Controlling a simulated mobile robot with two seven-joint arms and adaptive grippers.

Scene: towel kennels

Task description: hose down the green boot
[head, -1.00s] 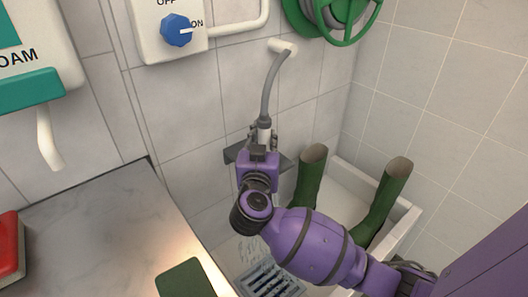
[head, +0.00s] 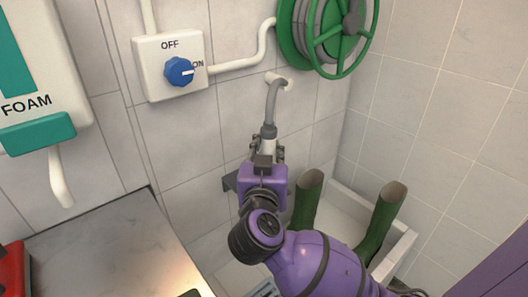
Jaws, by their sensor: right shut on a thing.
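Two green boots stand upright in a white tray at the right: the left boot (head: 306,205) just right of my gripper, the right boot (head: 382,220) further right. The lower part of the left boot is hidden behind my arm. No water shows clearly. The blue knob (head: 180,72) points to ON. My left gripper is out of view.
The white tray (head: 403,248) sits in the wall corner. A green hose reel (head: 327,58) is above. A FOAM dispenser (head: 38,128) and a grey counter (head: 105,245) are left, with a red object (head: 12,268) at its edge. A dark grate (head: 264,290) is partly hidden.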

